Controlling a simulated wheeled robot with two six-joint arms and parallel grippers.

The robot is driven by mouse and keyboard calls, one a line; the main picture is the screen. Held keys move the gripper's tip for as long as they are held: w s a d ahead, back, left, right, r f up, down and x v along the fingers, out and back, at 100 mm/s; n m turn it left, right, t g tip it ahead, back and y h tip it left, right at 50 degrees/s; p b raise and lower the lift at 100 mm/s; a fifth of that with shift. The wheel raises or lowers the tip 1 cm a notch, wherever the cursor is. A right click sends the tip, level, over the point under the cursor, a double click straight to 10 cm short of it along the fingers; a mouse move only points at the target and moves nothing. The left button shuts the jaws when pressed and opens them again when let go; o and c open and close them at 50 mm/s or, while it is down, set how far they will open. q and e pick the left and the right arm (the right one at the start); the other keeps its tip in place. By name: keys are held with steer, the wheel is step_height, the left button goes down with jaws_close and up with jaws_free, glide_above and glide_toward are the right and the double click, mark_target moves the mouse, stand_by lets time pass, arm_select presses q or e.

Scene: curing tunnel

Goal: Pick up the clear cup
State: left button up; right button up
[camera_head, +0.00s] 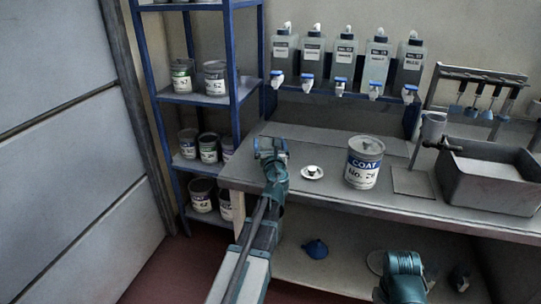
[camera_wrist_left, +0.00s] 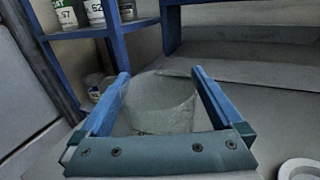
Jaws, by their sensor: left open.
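The clear cup (camera_wrist_left: 163,102) stands upright on the bench in the left wrist view, a translucent grey cup with a wide rim. My left gripper (camera_wrist_left: 160,73) is open, with its two blue fingers on either side of the cup. I cannot tell whether the fingers touch it. In the head view my left gripper (camera_head: 270,147) is over the left end of the bench, and the cup cannot be made out there. A teal part of my right arm shows at the bottom, but its gripper is out of view.
On the bench (camera_head: 400,205) a small white dish (camera_head: 312,172) lies right of the left gripper. Beyond it stands a COAT can (camera_head: 364,163), then a grey basin (camera_head: 490,177). A blue shelf rack (camera_head: 198,99) with cans is at left. Several dispenser bottles (camera_head: 344,60) line the wall.

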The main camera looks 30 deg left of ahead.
arm_select(q)
steer(key=shift+w+a, duration=0.1)
steer(key=shift+a, duration=0.05)
steer(key=shift+c, duration=0.4)
steer(key=c, duration=1.1)
steer(key=shift+o, duration=0.2)
steer(key=shift+r, duration=0.1)
